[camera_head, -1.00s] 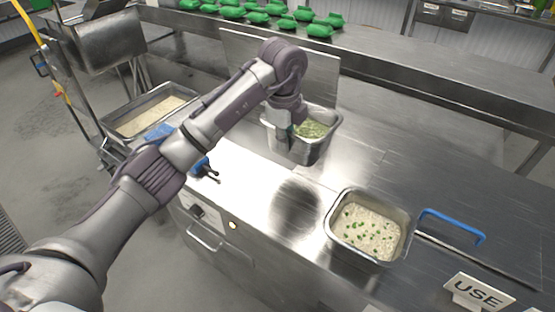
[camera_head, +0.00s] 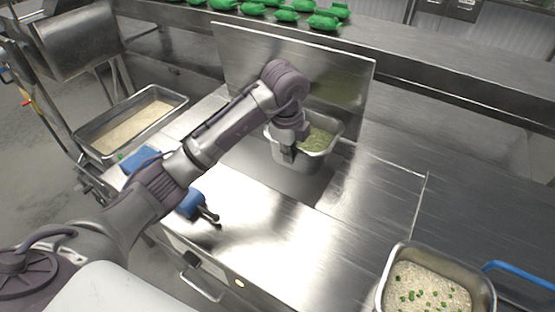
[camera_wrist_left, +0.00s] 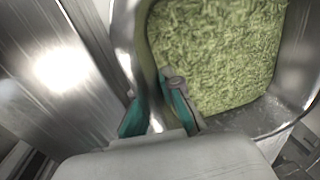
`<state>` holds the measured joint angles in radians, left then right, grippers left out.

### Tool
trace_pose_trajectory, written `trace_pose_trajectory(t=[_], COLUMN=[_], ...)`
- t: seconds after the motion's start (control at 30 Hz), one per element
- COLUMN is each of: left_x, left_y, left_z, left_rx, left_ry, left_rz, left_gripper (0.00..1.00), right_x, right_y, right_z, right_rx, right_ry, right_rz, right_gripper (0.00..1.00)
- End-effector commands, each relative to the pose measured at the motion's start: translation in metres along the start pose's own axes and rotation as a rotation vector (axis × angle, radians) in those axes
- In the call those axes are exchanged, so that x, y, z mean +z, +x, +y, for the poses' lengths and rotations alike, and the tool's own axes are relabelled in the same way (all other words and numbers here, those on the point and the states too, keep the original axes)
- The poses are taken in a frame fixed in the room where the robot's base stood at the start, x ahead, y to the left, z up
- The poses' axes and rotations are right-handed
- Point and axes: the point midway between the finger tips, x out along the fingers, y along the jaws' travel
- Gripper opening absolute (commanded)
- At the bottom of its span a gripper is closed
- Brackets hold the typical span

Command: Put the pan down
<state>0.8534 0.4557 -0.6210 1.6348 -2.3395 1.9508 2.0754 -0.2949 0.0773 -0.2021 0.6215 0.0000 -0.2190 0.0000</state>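The metal pan (camera_head: 316,163) with pale green contents is at the back of the steel counter (camera_head: 255,235), in front of an upright steel panel. My left gripper (camera_head: 289,153) reaches its near-left rim from above. In the left wrist view, the teal fingertips (camera_wrist_left: 160,108) are on either side of the pan's rim (camera_wrist_left: 143,50), closed on it. The pan looks roughly level. A dark patch lies on the counter just below it; whether its base touches the counter is unclear. My right gripper is out of view.
A second pan (camera_head: 383,290) with rice and green bits stands at the lower right, beside a blue handle (camera_head: 518,273). A tray of rice (camera_head: 178,98) is at left. A blue-handled tool (camera_head: 190,205) lies near the front edge. Counter between the pans is clear.

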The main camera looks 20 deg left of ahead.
Motion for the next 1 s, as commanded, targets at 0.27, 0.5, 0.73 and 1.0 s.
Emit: trace_pose_trajectory(t=[0.27, 0.5, 0.73, 1.0], left_x=[0.050, 0.092, 0.111, 0.111], left_y=[0.023, 0.048, 0.060, 0.085], left_z=[0.012, 0.022, 0.026, 0.030], left_rx=[-0.003, -0.003, -0.007, -0.004], left_ry=[-0.008, -0.006, -0.002, -0.002], left_rz=[-0.005, -0.004, -0.002, -0.001], left_gripper=[0.00, 0.00, 0.00, 0.00], right_x=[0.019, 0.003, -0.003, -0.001], right_y=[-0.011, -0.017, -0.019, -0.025], right_z=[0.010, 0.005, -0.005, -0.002], right_rx=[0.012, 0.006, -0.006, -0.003], right_ry=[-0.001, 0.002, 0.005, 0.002], right_rz=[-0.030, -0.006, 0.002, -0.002], right_gripper=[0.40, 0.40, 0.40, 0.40])
